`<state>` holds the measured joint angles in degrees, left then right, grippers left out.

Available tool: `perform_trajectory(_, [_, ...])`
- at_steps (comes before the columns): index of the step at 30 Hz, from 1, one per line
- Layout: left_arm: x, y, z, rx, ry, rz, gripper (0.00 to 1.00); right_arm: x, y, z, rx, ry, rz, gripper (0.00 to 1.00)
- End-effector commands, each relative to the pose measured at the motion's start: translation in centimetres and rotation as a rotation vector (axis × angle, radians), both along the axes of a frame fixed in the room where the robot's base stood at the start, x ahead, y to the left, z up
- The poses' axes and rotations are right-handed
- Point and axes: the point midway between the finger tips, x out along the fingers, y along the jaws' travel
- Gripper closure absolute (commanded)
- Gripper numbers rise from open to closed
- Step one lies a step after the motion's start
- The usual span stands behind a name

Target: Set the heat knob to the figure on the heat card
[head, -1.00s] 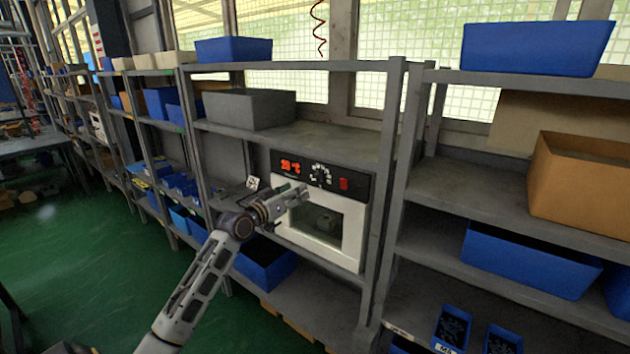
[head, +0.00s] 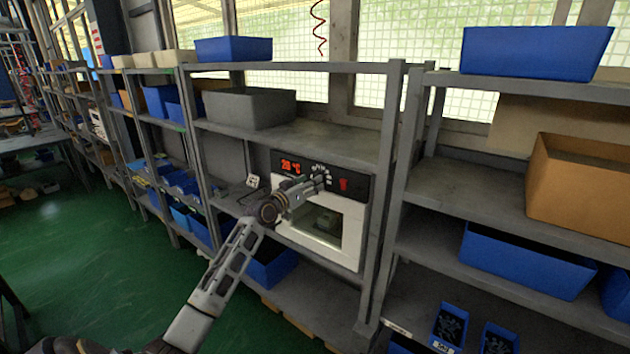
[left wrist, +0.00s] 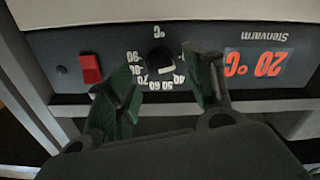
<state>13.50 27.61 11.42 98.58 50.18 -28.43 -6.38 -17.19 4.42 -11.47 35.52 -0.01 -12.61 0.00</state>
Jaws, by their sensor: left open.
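The white oven (head: 345,232) stands on a shelf with a black control panel. Its red display (head: 291,165) reads 20 °C. The heat knob (left wrist: 161,60) is black with a ring of white figures around it, upside down in the left wrist view; 40 to 90 can be made out. My left gripper (head: 320,183) is open in front of the panel. In the left wrist view its green-padded fingers (left wrist: 166,75) stand to either side of the knob's lower part, and I cannot tell whether they touch it. The heat card (head: 253,181) stands left of the oven; its figure is too small to read.
A red switch (left wrist: 90,68) sits on the panel beside the knob. Shelf posts (head: 385,170) stand close on the right. A grey bin (head: 250,108) is on the shelf above, and a blue bin (head: 268,268) is below. The green floor (head: 90,260) at left is clear.

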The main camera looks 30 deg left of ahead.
Motion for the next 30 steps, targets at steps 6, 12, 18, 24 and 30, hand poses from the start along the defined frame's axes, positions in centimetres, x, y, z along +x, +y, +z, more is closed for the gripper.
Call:
perform_trajectory(6, [1.8, -0.1, 0.1, -0.001, -0.001, 0.0, 0.47, 0.0, 0.0, 0.5, 0.0, 0.0, 0.0, 0.6])
perform_trajectory(12, [2.8, -0.2, 0.1, -0.001, 0.0, 0.0, 0.47, 0.0, -0.1, 0.6, -0.001, 0.001, 0.0, 0.6])
perform_trajectory(18, [3.2, -0.2, 0.0, 0.0, 0.0, 0.0, 0.47, 0.0, -0.3, 0.7, -0.003, 0.0, 0.001, 0.6])
perform_trajectory(24, [3.2, -0.3, 0.0, 0.0, 0.0, 0.0, 0.47, 0.0, -0.4, 0.7, -0.004, 0.0, 0.001, 0.6])
perform_trajectory(30, [3.2, -0.2, 0.0, 0.0, 0.0, 0.0, 0.68, 0.0, -0.5, 0.7, -0.005, 0.0, 0.001, 0.6])
